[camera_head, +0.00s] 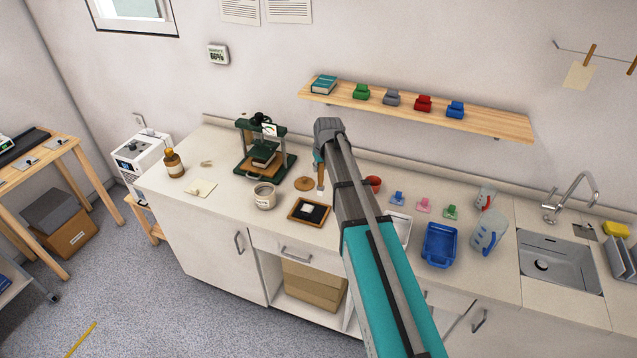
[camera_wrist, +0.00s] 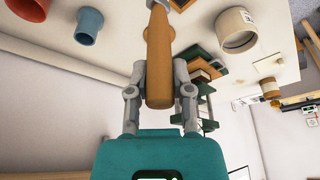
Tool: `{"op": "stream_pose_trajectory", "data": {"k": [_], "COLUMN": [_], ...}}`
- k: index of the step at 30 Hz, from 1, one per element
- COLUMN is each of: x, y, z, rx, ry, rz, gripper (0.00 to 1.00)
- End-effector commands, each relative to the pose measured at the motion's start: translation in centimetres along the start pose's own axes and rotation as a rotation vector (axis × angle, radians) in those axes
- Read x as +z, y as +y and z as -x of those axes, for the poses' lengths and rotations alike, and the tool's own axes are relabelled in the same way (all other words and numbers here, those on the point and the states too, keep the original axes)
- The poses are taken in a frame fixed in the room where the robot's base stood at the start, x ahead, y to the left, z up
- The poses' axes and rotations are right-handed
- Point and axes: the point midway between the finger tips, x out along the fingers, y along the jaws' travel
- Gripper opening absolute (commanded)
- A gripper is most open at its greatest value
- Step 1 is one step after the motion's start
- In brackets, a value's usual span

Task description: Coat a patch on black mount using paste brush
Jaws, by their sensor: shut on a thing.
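The paste brush has a wooden handle, seen in the wrist view (camera_wrist: 158,65) and in the head view (camera_head: 321,177). My gripper (camera_wrist: 159,78) is shut on this handle. In the head view my gripper (camera_head: 321,163) is above the counter, behind the black mount. The brush hangs roughly upright; its bristles cannot be made out. The black mount (camera_head: 317,217) lies flat on the counter inside a wooden-rimmed board, in front of and slightly left of the brush. A pale paste pot (camera_head: 264,197) stands left of the mount; it also shows in the wrist view (camera_wrist: 235,38).
A round wooden disc (camera_head: 304,184) lies behind the mount. A green press (camera_head: 265,155) stands at the back left. A red cup (camera_head: 373,184), white tray (camera_head: 399,229) and blue tray (camera_head: 440,246) are to the right. A wooden shelf (camera_head: 480,122) juts from the wall above.

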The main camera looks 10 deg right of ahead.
Motion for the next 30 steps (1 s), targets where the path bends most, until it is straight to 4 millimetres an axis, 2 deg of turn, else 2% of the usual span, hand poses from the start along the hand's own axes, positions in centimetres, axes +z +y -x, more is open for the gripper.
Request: {"op": "stream_pose_trajectory", "data": {"k": [13, 30], "x": [1.1, 1.1], "y": [0.0, -0.1], "z": [-3.5, -3.6], "rx": [0.0, 0.0], "ry": [0.0, 0.0], "rz": [0.0, 0.0], "gripper": [0.0, 0.0]}}
